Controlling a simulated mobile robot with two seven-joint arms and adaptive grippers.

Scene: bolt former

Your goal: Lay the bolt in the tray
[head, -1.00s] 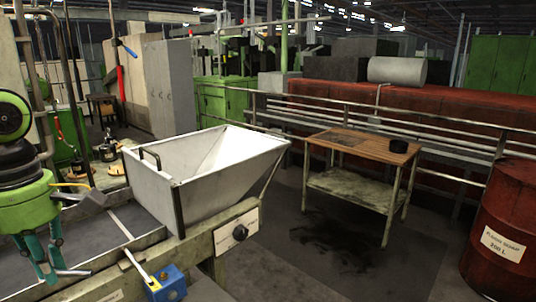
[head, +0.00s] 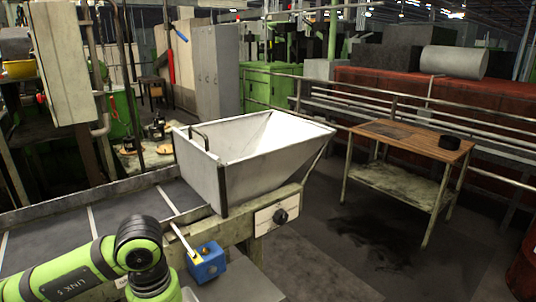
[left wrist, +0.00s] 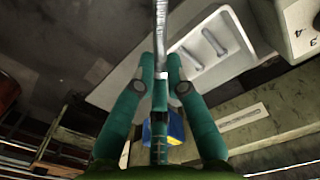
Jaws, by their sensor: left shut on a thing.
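In the left wrist view, my left gripper (left wrist: 160,74) has its teal fingers closed around the end of a bolt (left wrist: 161,32), a silver rod reaching to the top edge. Beyond it is a pale tray-like piece (left wrist: 190,78) with elongated shapes in it. I cannot tell whether these are recesses or bolts. In the head view my left arm comes in at lower left, but its gripper and the bolt are out of view. My right gripper is in neither current view.
A white hopper (head: 209,178) stands at the end of a conveyor (head: 122,212). A blue box (head: 208,264) is on its near side. A wooden-topped table (head: 400,136) with a small black object stands to the right, with dark floor around it. Railings run behind.

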